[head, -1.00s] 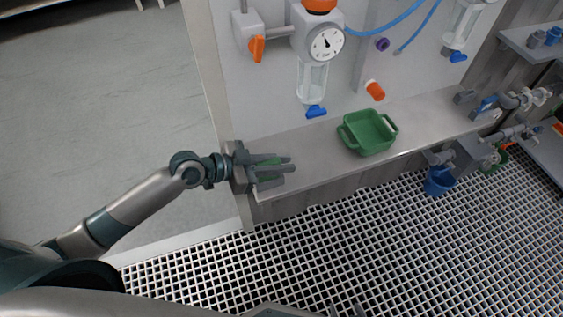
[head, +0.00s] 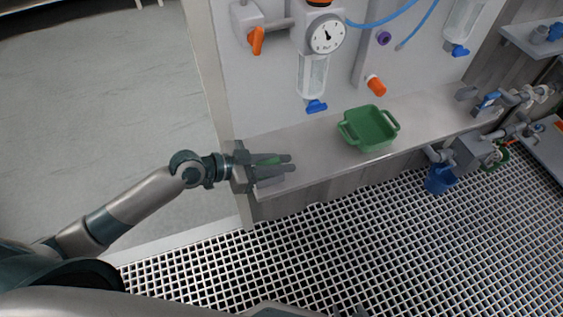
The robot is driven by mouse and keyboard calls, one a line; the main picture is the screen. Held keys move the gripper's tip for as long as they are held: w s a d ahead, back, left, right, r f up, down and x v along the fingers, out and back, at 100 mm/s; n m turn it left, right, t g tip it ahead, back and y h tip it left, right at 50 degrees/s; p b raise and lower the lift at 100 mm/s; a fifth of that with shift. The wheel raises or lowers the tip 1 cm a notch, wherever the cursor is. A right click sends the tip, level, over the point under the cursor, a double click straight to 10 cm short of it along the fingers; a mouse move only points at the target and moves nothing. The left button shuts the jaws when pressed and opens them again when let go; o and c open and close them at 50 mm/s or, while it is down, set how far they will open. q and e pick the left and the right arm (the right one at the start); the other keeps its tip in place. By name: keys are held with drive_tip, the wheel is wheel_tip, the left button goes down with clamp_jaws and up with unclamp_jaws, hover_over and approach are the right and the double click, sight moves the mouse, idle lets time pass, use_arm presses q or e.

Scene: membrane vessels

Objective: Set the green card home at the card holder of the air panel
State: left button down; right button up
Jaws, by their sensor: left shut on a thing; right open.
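My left gripper (head: 288,163) is over the left end of the grey shelf below the air panel. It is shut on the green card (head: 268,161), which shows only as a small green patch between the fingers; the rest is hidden. A light grey piece (head: 270,181) shows just below the fingers; I cannot tell what it is. The air panel (head: 275,75) stands upright behind the shelf, with a round gauge (head: 326,37). I cannot make out the card holder. My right gripper (head: 348,313) barely shows at the bottom edge, its fingertips apart and empty.
A green two-handled tray (head: 369,129) stands on the shelf (head: 310,150), right of my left gripper. An orange valve handle (head: 257,40), a clear vessel with a blue tap (head: 316,106) and an orange knob (head: 376,86) stick out above. Grating floor lies in front.

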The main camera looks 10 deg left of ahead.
use_arm(q)
drive_tip(key=shift+f, duration=0.2)
use_arm(e)
drive_tip(key=shift+f, duration=0.25)
use_arm(q)
drive_tip(key=c, duration=1.6)
unclamp_jaws()
use_arm(e)
drive_tip(key=shift+d, duration=0.1)
use_arm(q)
drive_tip(key=shift+s+a+b, duration=0.1)
drive_tip(key=shift+a+b, duration=0.15)
drive_tip(key=shift+b, duration=0.1)
drive_tip(key=shift+b+v, duration=2.6)
drive_tip(key=shift+v, duration=5.85)
use_arm(e)
drive_tip(key=s+d+f+g+h, duration=0.1)
drive_tip(key=s+d+g, duration=0.2)
drive_tip(key=d, duration=0.1)
drive_tip(key=shift+s+d+f+g, duration=0.2)
drive_tip(key=shift+s+d+g, duration=0.05)
drive_tip(key=shift+s+g, duration=0.15)
